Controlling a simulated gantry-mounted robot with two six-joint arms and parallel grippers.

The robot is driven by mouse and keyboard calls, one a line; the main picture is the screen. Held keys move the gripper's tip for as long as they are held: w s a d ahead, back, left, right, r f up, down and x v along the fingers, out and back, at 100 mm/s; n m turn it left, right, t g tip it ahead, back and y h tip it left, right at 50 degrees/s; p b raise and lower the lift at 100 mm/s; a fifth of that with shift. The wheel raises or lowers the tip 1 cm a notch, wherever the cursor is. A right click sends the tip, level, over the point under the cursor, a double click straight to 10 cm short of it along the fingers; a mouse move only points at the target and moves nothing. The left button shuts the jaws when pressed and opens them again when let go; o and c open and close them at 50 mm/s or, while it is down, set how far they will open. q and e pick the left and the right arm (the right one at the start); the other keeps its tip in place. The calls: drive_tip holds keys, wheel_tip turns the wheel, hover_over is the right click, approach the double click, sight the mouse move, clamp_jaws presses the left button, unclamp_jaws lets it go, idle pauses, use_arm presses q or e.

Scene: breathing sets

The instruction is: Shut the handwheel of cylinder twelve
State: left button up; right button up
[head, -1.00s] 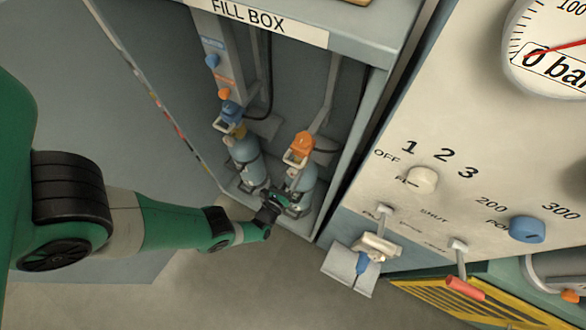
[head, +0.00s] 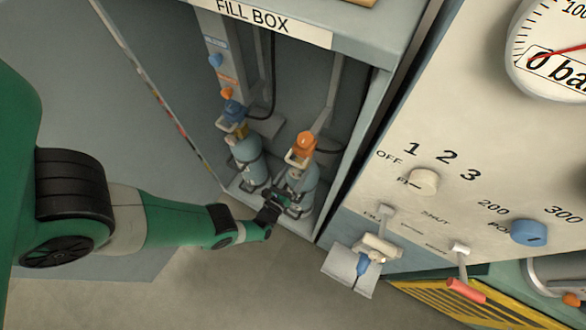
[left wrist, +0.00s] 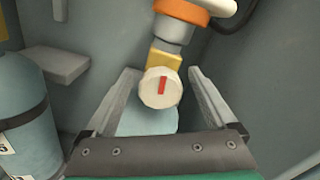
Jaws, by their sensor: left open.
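Two blue-grey cylinders stand in the fill box: the left one (head: 249,165) under a blue fitting, the right one (head: 302,180) under an orange fitting. I cannot read a number twelve on either. In the left wrist view a pale round handwheel (left wrist: 150,91) with a red mark faces me, below a yellow block and an orange collar. My left gripper (left wrist: 162,72) is open, its fingers on either side of the handwheel with gaps visible. In the head view my left gripper (head: 275,203) is at the right cylinder and hides part of it. My right gripper is not in view.
The fill box (head: 345,140) walls and shelf enclose the cylinders. The other cylinder (left wrist: 22,110) stands close left in the wrist view. A control panel (head: 455,130) with knobs, levers and a gauge (head: 555,50) stands at the right. The floor in front is clear.

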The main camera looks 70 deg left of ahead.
use_arm(q)
drive_tip(key=p+v, duration=0.2)
drive_tip(key=v, duration=0.9)
drive_tip(key=shift+s+d, duration=0.2)
drive_tip(key=shift+d, duration=0.05)
drive_tip(key=shift+f, duration=0.1)
